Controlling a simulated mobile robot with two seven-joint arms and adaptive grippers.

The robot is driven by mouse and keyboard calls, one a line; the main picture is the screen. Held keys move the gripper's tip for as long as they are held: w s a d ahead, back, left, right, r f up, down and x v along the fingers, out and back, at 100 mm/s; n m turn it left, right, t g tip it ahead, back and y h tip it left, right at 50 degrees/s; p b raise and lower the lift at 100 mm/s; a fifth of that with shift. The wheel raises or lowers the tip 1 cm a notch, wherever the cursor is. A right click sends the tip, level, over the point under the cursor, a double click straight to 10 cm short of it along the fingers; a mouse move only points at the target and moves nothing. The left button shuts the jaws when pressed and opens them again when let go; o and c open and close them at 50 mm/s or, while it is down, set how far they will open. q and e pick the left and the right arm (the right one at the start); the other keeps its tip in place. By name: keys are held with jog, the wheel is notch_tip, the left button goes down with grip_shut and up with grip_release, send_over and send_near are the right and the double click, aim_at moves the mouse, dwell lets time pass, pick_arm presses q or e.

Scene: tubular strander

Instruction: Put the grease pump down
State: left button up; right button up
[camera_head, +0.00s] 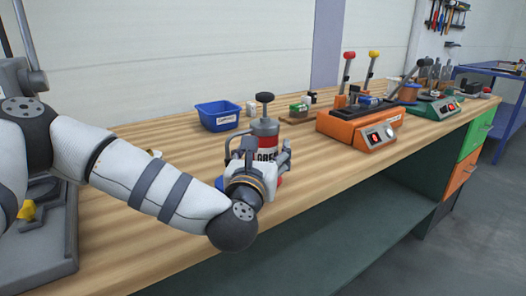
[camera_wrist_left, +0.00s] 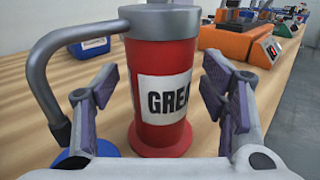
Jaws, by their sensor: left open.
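The grease pump is a red cylinder with a white label, a grey cap and a black knob; it stands upright on the wooden bench in the head view (camera_head: 266,130). In the left wrist view the grease pump (camera_wrist_left: 163,75) fills the middle, with its grey curved spout at left. My left gripper (camera_head: 262,160) is open around the pump's body, one finger on each side. In the left wrist view gaps show between the fingers (camera_wrist_left: 165,100) and the red body. The pump's lower part is hidden by my gripper in the head view. My right gripper is not in view.
A blue bin (camera_head: 218,117) stands behind the pump to the left. An orange machine with levers (camera_head: 358,128) stands to the right, with a green machine (camera_head: 434,107) farther along. A blue round thing (camera_wrist_left: 85,150) lies by the pump's base. Bare bench (camera_head: 160,250) lies in front.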

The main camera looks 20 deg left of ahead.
pick_arm(q)
jog(key=shift+r, duration=0.25)
jog(key=s, duration=0.4)
jog(key=s+d, duration=0.1)
jog(key=s, duration=0.7)
jog(key=shift+d+f, duration=0.1)
jog(key=shift+d, duration=0.1)
